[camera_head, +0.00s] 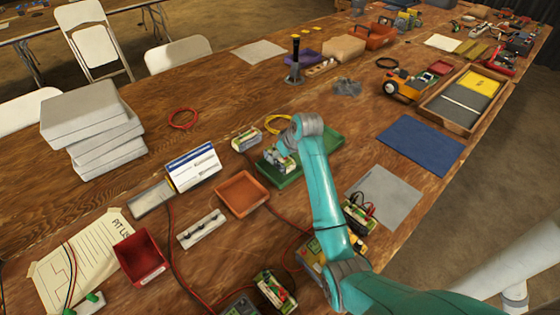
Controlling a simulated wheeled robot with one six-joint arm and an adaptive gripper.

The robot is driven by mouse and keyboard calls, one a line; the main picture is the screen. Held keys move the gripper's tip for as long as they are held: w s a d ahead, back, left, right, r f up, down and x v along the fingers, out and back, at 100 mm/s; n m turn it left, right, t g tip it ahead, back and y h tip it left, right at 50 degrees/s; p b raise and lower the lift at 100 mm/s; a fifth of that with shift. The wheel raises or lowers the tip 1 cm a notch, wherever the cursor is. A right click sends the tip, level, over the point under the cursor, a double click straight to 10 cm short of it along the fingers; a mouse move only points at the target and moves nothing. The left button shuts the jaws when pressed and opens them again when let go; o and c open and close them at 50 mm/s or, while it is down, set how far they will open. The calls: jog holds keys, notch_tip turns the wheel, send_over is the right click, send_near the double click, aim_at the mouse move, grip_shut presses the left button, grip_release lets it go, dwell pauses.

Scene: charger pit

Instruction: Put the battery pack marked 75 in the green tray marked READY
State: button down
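A green tray (331,139) lies flat near the middle of the table, partly hidden behind my teal arm. No READY mark is readable on it. My gripper (279,163) is over the tray's left part, with its fingers too small and hidden to read. A small pale-and-green pack (272,160) shows at the fingers; I cannot tell whether it is held or resting in the tray. A similar pack (246,139) lies just left of the tray. Packs with wires lie right of my arm (359,213) and at the front (274,290). No number 75 is legible.
A red bin (140,257) stands front left. A grey mat (384,195) lies right. Red wires cross the front.

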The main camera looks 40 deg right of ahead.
aim_at(280, 161)
jog(key=shift+f, duration=1.6)
jog(key=shift+f, duration=0.15)
jog(key=shift+c, duration=2.2)
grip_release()
jog(key=v, duration=1.1)
jog(key=shift+s+r, duration=0.3)
jog(key=shift+r, duration=0.25)
